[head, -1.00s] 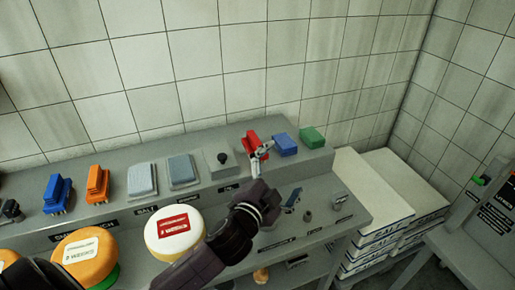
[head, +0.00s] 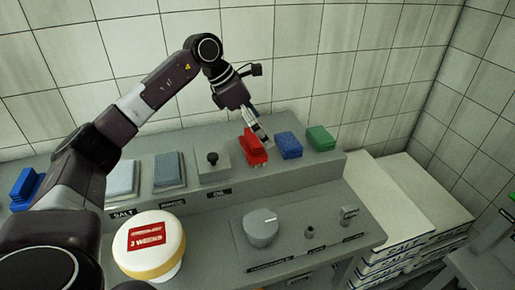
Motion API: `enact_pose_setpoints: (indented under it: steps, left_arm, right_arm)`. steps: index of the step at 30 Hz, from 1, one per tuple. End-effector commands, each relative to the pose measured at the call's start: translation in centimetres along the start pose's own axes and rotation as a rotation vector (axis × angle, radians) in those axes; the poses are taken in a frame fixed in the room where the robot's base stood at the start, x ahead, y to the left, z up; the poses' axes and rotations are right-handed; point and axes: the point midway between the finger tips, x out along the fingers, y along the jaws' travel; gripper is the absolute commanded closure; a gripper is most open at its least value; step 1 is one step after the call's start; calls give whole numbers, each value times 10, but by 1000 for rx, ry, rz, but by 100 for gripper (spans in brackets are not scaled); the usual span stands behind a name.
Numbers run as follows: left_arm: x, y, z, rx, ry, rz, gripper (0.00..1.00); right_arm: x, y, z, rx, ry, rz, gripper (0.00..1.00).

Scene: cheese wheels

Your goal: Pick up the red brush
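The red brush (head: 252,153) stands on the raised back shelf of the grey counter, left of the blue brush (head: 289,146). My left arm reaches in from the left and arches over the shelf. My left gripper (head: 264,138) points down, with its fingers at the right side of the red brush's upper part. The fingers overlap the brush's edge in the picture; I cannot tell whether they touch it or how far apart they are. My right gripper is not in view.
A green brush (head: 321,138) stands right of the blue one. A black-knobbed box (head: 213,167) and pale blue sponges (head: 170,170) sit to the left. Salt bags (head: 410,205) are stacked at right.

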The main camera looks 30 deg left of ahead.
Motion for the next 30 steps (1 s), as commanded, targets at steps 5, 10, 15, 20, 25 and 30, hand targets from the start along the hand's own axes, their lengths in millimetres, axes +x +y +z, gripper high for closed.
enact_pose_setpoints:
  steps: [5,10,15,20,25,30]
  left_arm:
    - [-28,27,-38,-25,127,63,0]
    - [-17,30,-46,-29,147,67,0]
    - [2,30,-46,-28,145,64,0]
    - [26,32,-48,-28,144,63,0]
    - [43,34,-51,-28,141,67,0]
    - [45,34,-52,-27,141,68,0]
  right_arm:
    - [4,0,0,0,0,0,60]
    - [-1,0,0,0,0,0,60]
    - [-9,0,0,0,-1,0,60]
    - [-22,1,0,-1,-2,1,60]
    - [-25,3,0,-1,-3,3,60]
    - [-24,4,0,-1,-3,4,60]
